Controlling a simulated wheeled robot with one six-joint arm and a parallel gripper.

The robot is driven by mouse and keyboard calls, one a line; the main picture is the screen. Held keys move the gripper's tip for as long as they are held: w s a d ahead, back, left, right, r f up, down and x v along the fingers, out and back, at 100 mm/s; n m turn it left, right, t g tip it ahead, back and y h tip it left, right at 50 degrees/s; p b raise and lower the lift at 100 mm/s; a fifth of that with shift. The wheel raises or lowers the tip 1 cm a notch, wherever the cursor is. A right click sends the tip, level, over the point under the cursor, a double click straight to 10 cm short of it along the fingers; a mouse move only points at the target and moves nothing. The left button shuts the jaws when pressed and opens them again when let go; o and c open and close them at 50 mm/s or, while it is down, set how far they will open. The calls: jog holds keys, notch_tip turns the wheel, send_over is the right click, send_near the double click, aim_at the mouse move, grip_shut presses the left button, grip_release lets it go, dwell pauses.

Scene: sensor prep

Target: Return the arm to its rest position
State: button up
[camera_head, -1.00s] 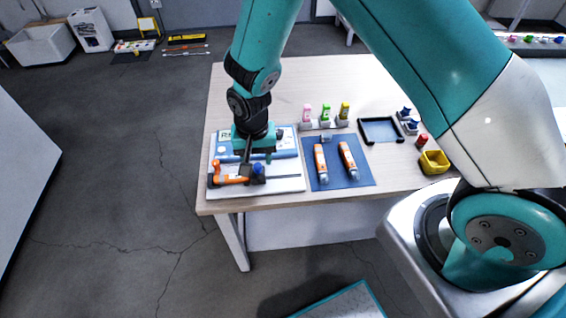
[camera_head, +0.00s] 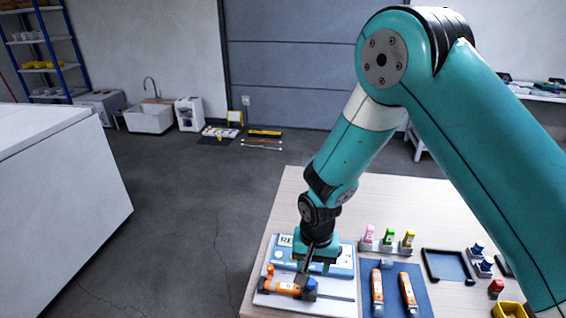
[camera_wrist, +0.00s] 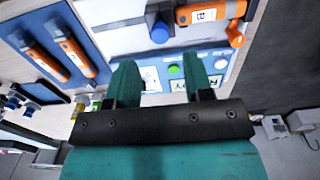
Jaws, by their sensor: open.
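My gripper (camera_head: 314,264) is open and points down over the white fixture board (camera_head: 338,307), close to its blue panel (camera_head: 344,262). In the wrist view, its two teal fingers (camera_wrist: 161,84) stand apart with nothing held between them. An orange sensor (camera_head: 284,286) with a white label lies on the board beside a blue knob (camera_head: 310,288). In the wrist view the sensor (camera_wrist: 212,13) shows the letter B, and the blue knob (camera_wrist: 160,32) is clear of the fingers. My arm reaches across from the right, elbow raised.
Two orange sensors (camera_head: 377,286) lie on a blue mat (camera_head: 391,306). Pink, green and yellow bottles (camera_head: 389,237) stand behind it. A black-rimmed tray (camera_head: 448,281) and yellow bin (camera_head: 508,311) are to the right. A white counter (camera_head: 62,200) stands left; the floor between is clear.

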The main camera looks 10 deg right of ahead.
notch_tip(320, 180, up, 10)
jog(key=s+n+y, duration=0.1)
jog(key=s+n, duration=0.1)
jog(key=s+d+r+n+y, duration=0.1)
jog(key=s+r+n+y, duration=0.2)
jog(key=s+r+n, duration=0.5)
jog(key=s+r, duration=1)
jog(key=shift+s+d+n, duration=0.3)
jog(key=shift+d, duration=0.05)
